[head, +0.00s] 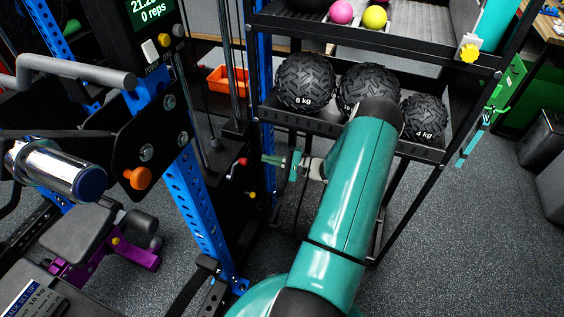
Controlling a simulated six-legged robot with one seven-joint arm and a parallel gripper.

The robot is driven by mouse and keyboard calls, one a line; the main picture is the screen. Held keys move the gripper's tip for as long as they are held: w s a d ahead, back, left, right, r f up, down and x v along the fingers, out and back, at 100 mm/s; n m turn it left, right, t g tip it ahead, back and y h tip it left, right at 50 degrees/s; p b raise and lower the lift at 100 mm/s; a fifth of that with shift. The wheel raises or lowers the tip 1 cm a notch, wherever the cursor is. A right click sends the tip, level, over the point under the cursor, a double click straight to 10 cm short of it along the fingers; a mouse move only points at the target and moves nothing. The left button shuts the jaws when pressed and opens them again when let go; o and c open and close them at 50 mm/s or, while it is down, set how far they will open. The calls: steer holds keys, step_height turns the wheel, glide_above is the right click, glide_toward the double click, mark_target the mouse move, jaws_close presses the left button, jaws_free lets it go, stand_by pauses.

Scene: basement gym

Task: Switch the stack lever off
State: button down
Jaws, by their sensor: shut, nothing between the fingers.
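A small lever with a red tip (241,162) sits on the dark weight-stack housing (238,205), just left of the rack's rear blue post. I take it to be the stack lever; its markings are too small to read. My gripper (270,159) is shut and empty, pointing left toward the lever. In this view its tips appear slightly right of the red tip, with a gap between them. My teal arm reaches in from the bottom and bends left at the top.
A black shelf (430,150) with several textured balls stands close behind my arm. A blue upright (200,205) with an orange knob (138,178) and a grey handle (75,72) stand at left. A purple-framed bench (70,240) is lower left. Bare floor (460,250) lies at right.

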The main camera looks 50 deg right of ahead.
steer(key=a, duration=0.1)
steer(key=w+a+r, duration=0.1)
steer(key=a, duration=0.1)
steer(key=a+r, duration=0.1)
steer(key=shift+w+a, duration=0.3)
steer(key=shift+a, duration=0.05)
